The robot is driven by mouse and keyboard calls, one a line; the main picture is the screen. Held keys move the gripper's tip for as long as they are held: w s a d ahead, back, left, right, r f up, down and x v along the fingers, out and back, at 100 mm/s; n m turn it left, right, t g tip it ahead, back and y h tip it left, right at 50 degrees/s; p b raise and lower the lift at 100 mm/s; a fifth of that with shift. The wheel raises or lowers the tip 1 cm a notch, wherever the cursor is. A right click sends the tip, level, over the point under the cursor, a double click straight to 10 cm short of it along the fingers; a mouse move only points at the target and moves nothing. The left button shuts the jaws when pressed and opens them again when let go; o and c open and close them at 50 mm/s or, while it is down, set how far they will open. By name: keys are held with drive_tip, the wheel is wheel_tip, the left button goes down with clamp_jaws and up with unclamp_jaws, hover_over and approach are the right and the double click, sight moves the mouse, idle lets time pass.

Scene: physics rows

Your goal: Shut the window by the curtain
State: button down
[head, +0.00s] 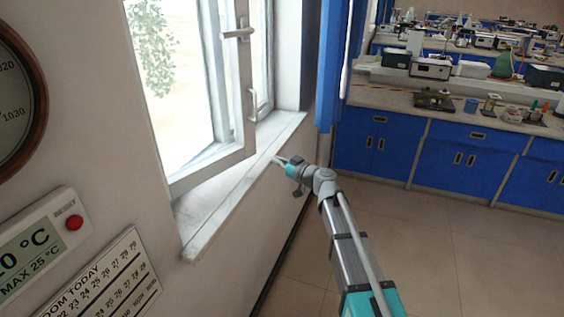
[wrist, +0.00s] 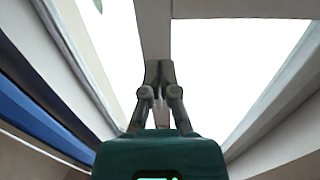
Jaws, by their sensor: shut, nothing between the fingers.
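The window (head: 245,95) stands open, its white-framed sash swung inward over the sill. A handle (head: 238,33) sits high on the sash, and a second handle (head: 253,104) shows lower beside the sash edge. The blue curtain (head: 329,62) hangs at the right of the window recess. My gripper (head: 280,160) is at the front edge of the sill, below and right of the sash's lower corner. In the wrist view my gripper (wrist: 160,72) is shut and empty, with a pale frame upright behind the fingertips. I cannot tell whether the fingers touch it.
The white sill (head: 215,205) juts out below the window. A thermometer display (head: 40,245), a calendar board (head: 105,280) and a round gauge (head: 20,95) are on the wall at left. Blue lab cabinets (head: 470,155) with cluttered tops stand at right. The floor (head: 430,255) between is clear.

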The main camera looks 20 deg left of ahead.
sight(249, 146)
drive_tip(key=x, duration=1.2)
drive_tip(key=x, duration=0.5)
drive_tip(key=shift+f, duration=0.1)
drive_tip(key=shift+d, duration=0.1)
drive_tip(key=w+d+v, duration=0.1)
drive_tip(key=w+v, duration=0.1)
drive_tip(key=v, duration=1.1)
drive_tip(key=shift+d, duration=0.35)
drive_tip(key=shift+d, duration=0.1)
